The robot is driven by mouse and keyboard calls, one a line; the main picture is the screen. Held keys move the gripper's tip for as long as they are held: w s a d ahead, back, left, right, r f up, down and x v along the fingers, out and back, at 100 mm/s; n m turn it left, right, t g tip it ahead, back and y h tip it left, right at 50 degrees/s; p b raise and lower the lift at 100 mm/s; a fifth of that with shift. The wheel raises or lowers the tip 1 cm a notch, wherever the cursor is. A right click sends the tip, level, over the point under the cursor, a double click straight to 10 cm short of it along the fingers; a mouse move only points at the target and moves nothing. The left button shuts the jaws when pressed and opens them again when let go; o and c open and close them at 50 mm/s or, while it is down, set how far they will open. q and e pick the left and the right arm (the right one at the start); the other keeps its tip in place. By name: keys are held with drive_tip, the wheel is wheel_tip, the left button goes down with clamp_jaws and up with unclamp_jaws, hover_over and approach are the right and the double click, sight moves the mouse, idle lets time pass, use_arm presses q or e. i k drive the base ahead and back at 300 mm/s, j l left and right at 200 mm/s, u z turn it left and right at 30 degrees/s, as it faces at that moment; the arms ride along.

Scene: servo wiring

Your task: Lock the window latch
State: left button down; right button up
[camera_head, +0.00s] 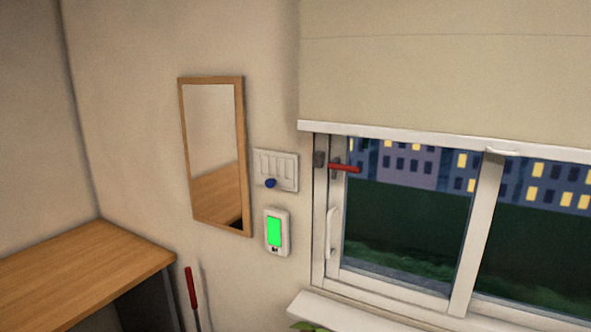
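The window (475,230) fills the right side of the head view, with a white frame and a central upright. The window latch (345,168) sits high on the left part of the frame. Its red handle lies roughly level and points right, over the glass. A grey block (320,159) is fixed on the frame just left of it, with a small gap seen between them. A white pull handle (332,232) stands upright below the latch. Neither of my grippers shows in this view.
A blind (450,65) covers the upper window. A framed mirror (213,130), a switch panel (285,168) and a device with a green screen (275,231) hang left of the window. A wooden desk (80,275) stands lower left. A red-handled tool (191,288) stands beside it. The sill (345,312) juts out below.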

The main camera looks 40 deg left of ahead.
sight(334, 165)
drive_tip(key=u, duration=0.9)
